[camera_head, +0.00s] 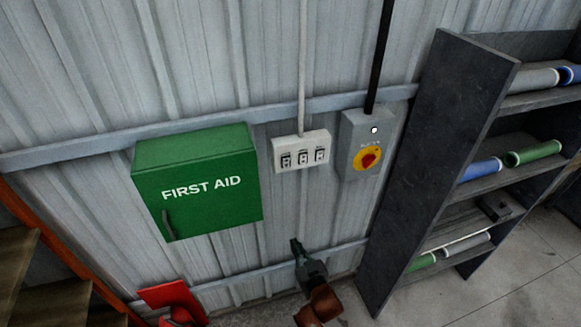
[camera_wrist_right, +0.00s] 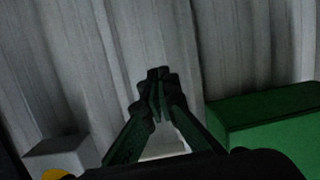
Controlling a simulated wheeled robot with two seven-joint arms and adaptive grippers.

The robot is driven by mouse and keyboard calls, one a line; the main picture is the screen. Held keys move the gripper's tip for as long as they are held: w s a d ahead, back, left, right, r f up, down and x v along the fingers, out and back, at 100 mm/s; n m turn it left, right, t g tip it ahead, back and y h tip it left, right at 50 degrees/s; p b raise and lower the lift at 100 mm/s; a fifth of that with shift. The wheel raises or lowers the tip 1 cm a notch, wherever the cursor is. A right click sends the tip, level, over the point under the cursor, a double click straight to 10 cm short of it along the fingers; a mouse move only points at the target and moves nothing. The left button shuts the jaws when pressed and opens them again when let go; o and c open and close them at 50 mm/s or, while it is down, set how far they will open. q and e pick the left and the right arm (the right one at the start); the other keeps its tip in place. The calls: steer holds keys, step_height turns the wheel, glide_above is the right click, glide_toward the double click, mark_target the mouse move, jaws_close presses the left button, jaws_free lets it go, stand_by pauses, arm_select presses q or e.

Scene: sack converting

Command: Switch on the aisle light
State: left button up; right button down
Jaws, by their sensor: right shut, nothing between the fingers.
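A white switch panel (camera_head: 314,140) with three switches is fixed to the corrugated wall, under a thin white conduit. Which way each switch is set is too small to tell. In the head view my right gripper (camera_head: 295,243) is below the panel and apart from it, its fingers pointing up. In the right wrist view the fingers (camera_wrist_right: 158,75) are together and empty. A pale surface, perhaps the panel, shows between them, mostly hidden. My left gripper is not in view.
A grey isolator box (camera_head: 352,133) with a red and yellow knob is right of the panel. A green first aid box (camera_head: 210,205) juts out to its left. A dark shelf unit (camera_head: 437,150) holding rolls stands at right. A red object (camera_head: 170,297) is low at left.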

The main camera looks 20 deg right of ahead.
mark_target(287, 160)
arm_select(q)
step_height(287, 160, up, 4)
steer(key=p, duration=0.3)
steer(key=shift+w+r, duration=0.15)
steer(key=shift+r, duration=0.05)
arm_select(e)
step_height(287, 160, up, 26)
steer(key=s+d+m+t, duration=0.1)
steer(key=s+t, duration=0.1)
steer(key=t, duration=0.2)
steer(key=shift+s+d+h, duration=0.25)
steer(key=shift+h, duration=0.15)
steer(key=w+p, duration=0.1)
steer(key=w, duration=0.3)
steer(key=w+r+p, duration=0.1)
steer(key=w, duration=0.3)
steer(key=w+p, duration=0.1)
steer(key=w, duration=0.3)
steer(key=shift+w+a+r+p, duration=0.25)
steer(key=shift+w+r+p, duration=0.05)
steer(key=shift+w+r, duration=0.1)
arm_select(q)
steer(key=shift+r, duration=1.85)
arm_select(e)
steer(key=shift+w, duration=0.6)
